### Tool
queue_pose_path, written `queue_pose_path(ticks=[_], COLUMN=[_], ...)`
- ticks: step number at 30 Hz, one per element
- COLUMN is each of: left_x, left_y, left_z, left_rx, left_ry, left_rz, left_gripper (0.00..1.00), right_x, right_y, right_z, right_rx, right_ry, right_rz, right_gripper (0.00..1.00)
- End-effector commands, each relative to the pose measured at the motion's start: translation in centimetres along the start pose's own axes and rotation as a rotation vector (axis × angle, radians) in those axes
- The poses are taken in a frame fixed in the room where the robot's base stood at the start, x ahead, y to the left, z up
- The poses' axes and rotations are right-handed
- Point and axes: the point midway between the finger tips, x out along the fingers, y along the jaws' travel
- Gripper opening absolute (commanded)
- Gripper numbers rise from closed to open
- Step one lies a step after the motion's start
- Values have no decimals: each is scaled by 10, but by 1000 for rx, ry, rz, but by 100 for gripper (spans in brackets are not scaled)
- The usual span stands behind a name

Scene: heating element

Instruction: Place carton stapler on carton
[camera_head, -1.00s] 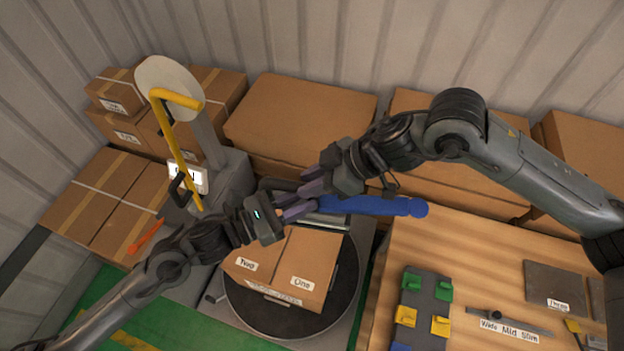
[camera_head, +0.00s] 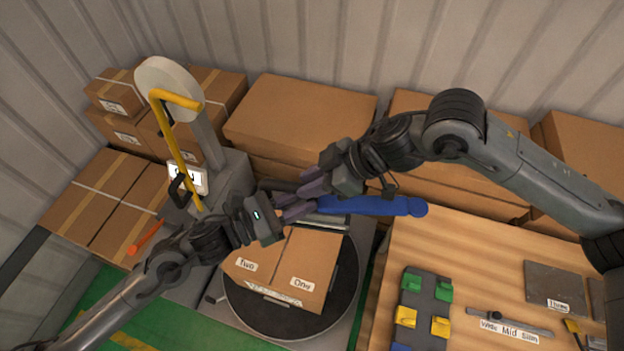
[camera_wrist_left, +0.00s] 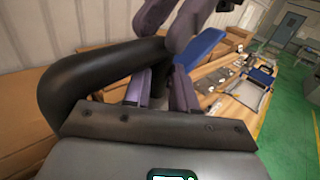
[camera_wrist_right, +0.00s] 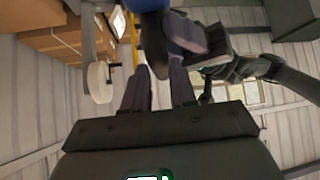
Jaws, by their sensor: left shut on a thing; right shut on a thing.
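The carton stapler, with its long blue handle (camera_head: 370,206) and dark body, is held between my two grippers above the back edge of the carton. The carton (camera_head: 290,265) stands on a round black turntable (camera_head: 335,317), with labels "Two" and "One" on top. My left gripper (camera_head: 300,209) is shut on the stapler. My right gripper (camera_head: 316,185) is shut on it just behind. The blue handle also shows in the left wrist view (camera_wrist_left: 205,43) and right wrist view (camera_wrist_right: 152,38). The fingers hide much of the stapler's body; contact with the carton cannot be told.
A wooden table (camera_head: 470,260) with a tool board (camera_head: 424,305) and labelled parts is at the right. A grey machine with a yellow handle (camera_head: 185,150) stands left of the carton. Stacked boxes (camera_head: 300,112) line the back wall.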

Motion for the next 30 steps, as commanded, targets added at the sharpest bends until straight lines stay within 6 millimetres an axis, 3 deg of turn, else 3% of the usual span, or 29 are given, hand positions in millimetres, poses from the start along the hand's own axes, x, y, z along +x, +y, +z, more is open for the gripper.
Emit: queue_pose_path(ticks=[1,3,4,9,22,30], left_x=[-1,-1,-1,-1,-6,-37], left_y=[9,9,9,8,4,4], left_z=[3,3,3,3,2,1], left_rx=[5,5,5,4,4,3], left_ry=[-2,-2,-2,-2,-3,0], left_rz=[23,23,23,19,10,11], left_gripper=[0,0,31,56,56,56], right_x=[3,3,2,2,1,0], right_y=[-10,-10,-9,-9,-6,-4], right_z=[-2,-2,-6,-5,-3,-2], right_rx=[-11,-11,-14,-14,-10,-7], right_ry=[0,0,7,6,4,3], right_rz=[-28,-28,-25,-24,-17,-12], right_gripper=[0,0,0,0,0,0])
